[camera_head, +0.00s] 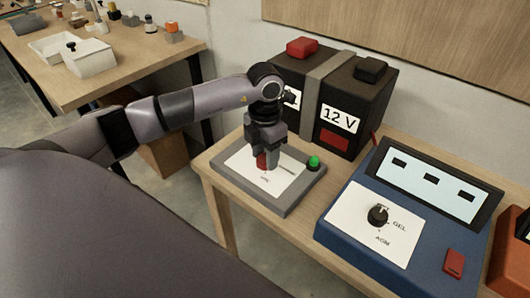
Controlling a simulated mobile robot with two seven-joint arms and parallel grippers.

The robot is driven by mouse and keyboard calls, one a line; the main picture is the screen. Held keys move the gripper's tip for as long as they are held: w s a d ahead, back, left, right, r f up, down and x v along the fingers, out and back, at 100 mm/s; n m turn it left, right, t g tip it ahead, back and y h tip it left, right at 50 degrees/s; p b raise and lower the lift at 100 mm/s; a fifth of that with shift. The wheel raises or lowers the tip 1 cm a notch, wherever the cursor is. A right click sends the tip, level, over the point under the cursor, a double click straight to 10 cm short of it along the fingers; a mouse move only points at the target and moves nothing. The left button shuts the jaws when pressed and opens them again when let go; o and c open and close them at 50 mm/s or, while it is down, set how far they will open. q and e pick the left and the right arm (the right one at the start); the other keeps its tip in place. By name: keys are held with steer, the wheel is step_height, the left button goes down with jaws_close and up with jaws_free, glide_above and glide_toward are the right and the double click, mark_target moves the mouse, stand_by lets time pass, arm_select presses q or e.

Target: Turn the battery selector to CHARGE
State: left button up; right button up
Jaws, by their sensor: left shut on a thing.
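The battery selector is a low grey box with a white plate (243,165) on the wooden bench. Its red knob (262,161) is partly hidden by the gripper. My left gripper (268,158) points down over the plate and is shut on the red knob. A small mark is on the plate below the knob, but it is too small to read. The word CHARGE is not readable, and the knob's pointing direction is hidden. A green round light or button (314,162) sits at the box's right corner. My right gripper is not in view.
Behind the selector stands a black 12 V battery (367,99) with a grey strap and red and black caps. A blue charger (337,238) with a black dial (378,215) is at the right. Another table (135,60) with trays stands at the back left.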

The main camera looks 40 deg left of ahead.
mark_target(265, 158)
arm_select(q)
steer(key=shift+n, duration=0.7)
steer(key=o, duration=1.1)
steer(key=shift+c, duration=0.2)
steer(key=shift+r, duration=0.1)
step_height(265, 158, up, 7)
steer(key=shift+r, duration=0.1)
